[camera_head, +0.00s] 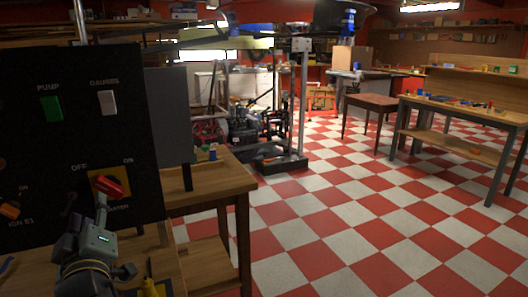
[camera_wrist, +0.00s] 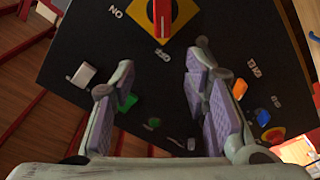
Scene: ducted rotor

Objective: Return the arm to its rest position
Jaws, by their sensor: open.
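My gripper (camera_head: 86,202) is at the lower left of the head view, in front of a black control panel (camera_head: 60,130). In the wrist view my gripper (camera_wrist: 163,55) has its two fingers spread apart with nothing between them. A red rotary knob (camera_head: 110,187) on a yellow plate is on the panel, just above and right of the gripper. The knob (camera_wrist: 162,18) also shows at the top of the wrist view, beyond the fingertips and apart from them. My forearm is mostly out of the head view.
The panel carries a green switch (camera_head: 51,109), a white switch (camera_head: 107,103) and an orange knob (camera_head: 10,210). A wooden workbench (camera_head: 215,178) stands right of it. A yellow-handled tool (camera_head: 150,287) is near the gripper. The checkered floor (camera_head: 340,225) to the right is clear.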

